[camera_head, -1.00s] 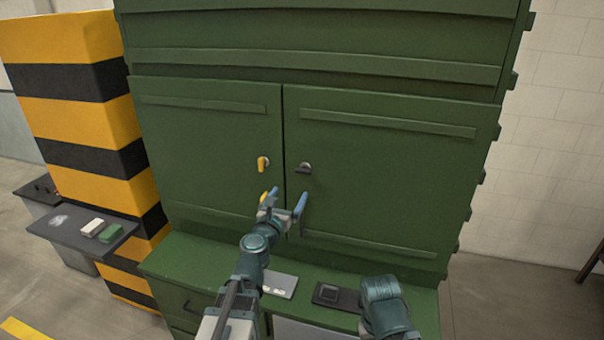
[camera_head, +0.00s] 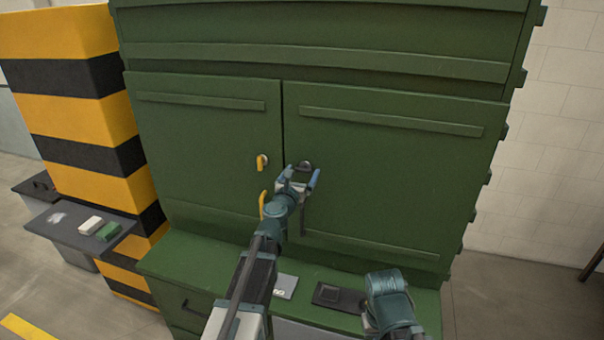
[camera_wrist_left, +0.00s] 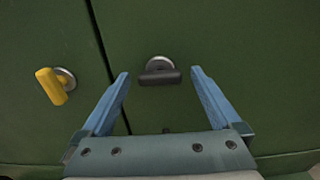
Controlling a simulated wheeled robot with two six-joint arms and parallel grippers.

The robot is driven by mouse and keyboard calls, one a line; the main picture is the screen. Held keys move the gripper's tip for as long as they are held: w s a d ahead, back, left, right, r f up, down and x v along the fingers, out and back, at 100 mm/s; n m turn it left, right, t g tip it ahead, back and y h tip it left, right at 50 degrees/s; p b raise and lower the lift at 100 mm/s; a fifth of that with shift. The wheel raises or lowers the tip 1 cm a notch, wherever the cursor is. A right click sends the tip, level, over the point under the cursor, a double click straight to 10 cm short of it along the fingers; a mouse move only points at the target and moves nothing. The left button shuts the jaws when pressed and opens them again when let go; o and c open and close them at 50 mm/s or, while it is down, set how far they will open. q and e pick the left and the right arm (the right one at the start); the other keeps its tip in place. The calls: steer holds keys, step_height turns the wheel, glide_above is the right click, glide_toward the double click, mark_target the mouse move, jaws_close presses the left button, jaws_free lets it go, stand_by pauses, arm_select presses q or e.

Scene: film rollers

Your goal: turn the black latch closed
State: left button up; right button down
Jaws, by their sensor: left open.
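The black latch (camera_head: 304,167) sits on a round silver base on the right green cabinet door (camera_head: 400,180), near the seam between the doors. In the left wrist view the black latch (camera_wrist_left: 160,76) lies roughly horizontal. My left gripper (camera_head: 302,176) is open just below the latch. In the wrist view its blue fingertips (camera_wrist_left: 160,75) stand on either side of the latch, with gaps and no visible contact. A yellow latch (camera_head: 262,162) is on the left door and also shows in the wrist view (camera_wrist_left: 52,86).
A yellow handle (camera_head: 263,204) and a dark handle (camera_head: 303,215) are below the latches, partly hidden by my left arm. A green ledge (camera_head: 190,258) juts out below the doors, with a black tray-like item (camera_head: 338,297) on it. A striped pillar (camera_head: 75,120) stands at left.

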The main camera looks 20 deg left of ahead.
arm_select(q)
steer(key=c, duration=1.4)
steer(key=shift+o, duration=0.2)
steer(key=shift+m, duration=0.3)
steer(key=m, duration=0.3)
steer(key=shift+m, duration=0.4)
steer(key=m, duration=0.9)
steer(key=shift+m, duration=2.1)
